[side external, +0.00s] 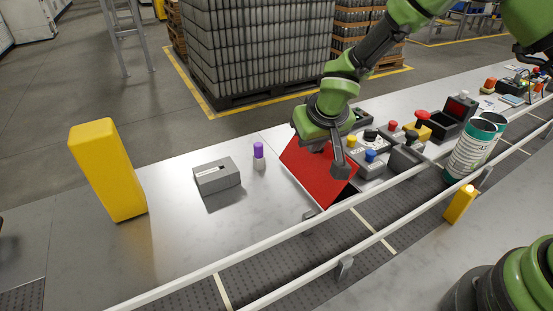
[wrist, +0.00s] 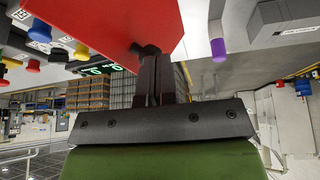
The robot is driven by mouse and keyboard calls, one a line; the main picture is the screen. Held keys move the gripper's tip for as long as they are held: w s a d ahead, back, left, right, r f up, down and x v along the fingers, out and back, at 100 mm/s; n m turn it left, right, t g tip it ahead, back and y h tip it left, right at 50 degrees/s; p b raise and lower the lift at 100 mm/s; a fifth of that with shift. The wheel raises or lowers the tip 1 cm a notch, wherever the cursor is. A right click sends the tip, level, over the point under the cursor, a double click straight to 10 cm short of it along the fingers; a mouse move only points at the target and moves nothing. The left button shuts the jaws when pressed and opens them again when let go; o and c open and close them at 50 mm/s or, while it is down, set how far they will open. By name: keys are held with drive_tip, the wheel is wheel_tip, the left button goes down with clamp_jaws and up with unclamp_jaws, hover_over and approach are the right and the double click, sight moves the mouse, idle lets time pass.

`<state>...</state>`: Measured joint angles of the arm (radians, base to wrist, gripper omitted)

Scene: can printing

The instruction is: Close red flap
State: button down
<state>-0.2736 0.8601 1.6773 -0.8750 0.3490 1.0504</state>
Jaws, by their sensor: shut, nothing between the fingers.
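The red flap (side external: 300,165) is a flat red panel, raised and tilted above the grey table beside the conveyor in the side view. In the wrist view the red flap (wrist: 105,25) fills the upper middle. My gripper (side external: 340,168) is at the panel in the side view, partly covering it. In the wrist view my gripper's fingers (wrist: 150,48) are together, with their tips at the lower edge of the red panel. Nothing shows between them. I cannot tell whether they touch the panel. The flap's hinge is hidden.
A purple-capped bottle (side external: 259,155) and a grey box (side external: 216,177) stand left of the flap. Button boxes (side external: 371,163) stand close on its right. The conveyor rail (side external: 300,228) runs in front, with cans (side external: 472,148) at right. A yellow post (side external: 107,170) stands far left.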

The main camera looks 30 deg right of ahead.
drive_tip(key=shift+d+f+m+y, duration=0.15)
drive_tip(key=shift+d+f+y, duration=0.35)
drive_tip(key=shift+d+f, duration=0.8)
drive_tip(key=shift+d+f+m+y, duration=0.1)
drive_tip(key=shift+d+f+y, duration=0.55)
drive_tip(key=shift+d, duration=1)
drive_tip(key=shift+d+f+m+y, duration=0.15)
drive_tip(key=shift+d+f+y, duration=0.2)
drive_tip(key=shift+d+f, duration=1)
drive_tip(key=shift+d, duration=0.2)
